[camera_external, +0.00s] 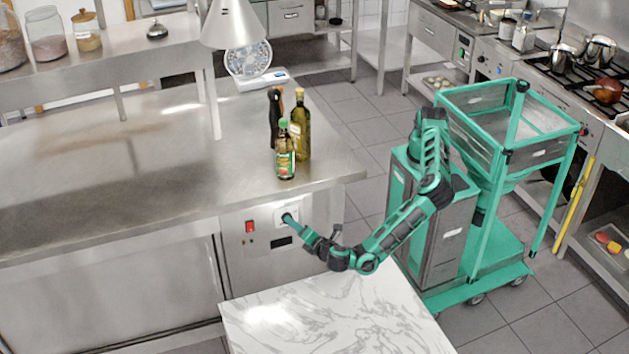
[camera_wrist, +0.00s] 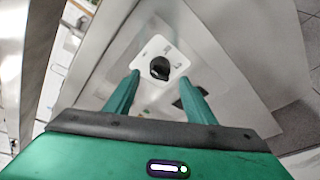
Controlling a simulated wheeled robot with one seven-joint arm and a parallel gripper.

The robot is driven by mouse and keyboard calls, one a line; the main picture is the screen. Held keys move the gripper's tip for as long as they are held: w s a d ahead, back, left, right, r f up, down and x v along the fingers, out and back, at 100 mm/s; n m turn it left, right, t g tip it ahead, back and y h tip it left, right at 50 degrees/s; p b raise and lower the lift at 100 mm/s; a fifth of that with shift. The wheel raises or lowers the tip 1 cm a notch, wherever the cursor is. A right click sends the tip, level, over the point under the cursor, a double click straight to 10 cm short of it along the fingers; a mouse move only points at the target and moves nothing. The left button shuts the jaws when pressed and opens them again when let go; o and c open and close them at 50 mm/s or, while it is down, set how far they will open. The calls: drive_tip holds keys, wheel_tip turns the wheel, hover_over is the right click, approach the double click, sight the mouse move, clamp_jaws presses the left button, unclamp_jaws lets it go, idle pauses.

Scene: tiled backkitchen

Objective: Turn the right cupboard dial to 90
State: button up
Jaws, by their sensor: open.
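The right cupboard dial (camera_wrist: 160,68) is a black round knob on a white square plate (camera_wrist: 178,58) in the wrist view. It lies straight ahead between my two green fingers. My gripper (camera_wrist: 162,82) is open, with a finger on each side of the plate's lower part. I cannot tell whether a finger touches the knob. In the external view my gripper (camera_external: 291,219) reaches the cupboard front at the plate (camera_external: 281,213) and hides most of the dial. The dial's marks are too small to read.
A red switch (camera_external: 250,226) and a dark slot (camera_external: 281,242) sit on the same steel panel. Bottles (camera_external: 285,150) stand on the counter above. A marble-topped table (camera_external: 330,315) is in front, below my arm. A wheeled green cart frame stands on the right.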

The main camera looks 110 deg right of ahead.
drive_tip(key=shift+x, duration=1.95)
drive_tip(key=shift+c, duration=0.3)
drive_tip(key=c, duration=1)
drive_tip(key=shift+f+m+t+h, duration=0.2)
drive_tip(key=shift+m+h, duration=0.6)
drive_tip(key=shift+m, duration=2.15)
drive_tip(key=shift+f+m+t+h, duration=0.2)
drive_tip(key=shift+m+h, duration=0.6)
drive_tip(key=shift+m, duration=2.1)
drive_tip(key=shift+f+m+t+h, duration=0.1)
drive_tip(key=shift+f+m+h, duration=0.45)
drive_tip(key=shift+m, duration=2.4)
drive_tip(key=shift+o, duration=0.2)
drive_tip(key=shift+a+r+m+h, duration=0.1)
drive_tip(key=shift+r+m+h, duration=0.2)
drive_tip(key=shift+h, duration=0.05)
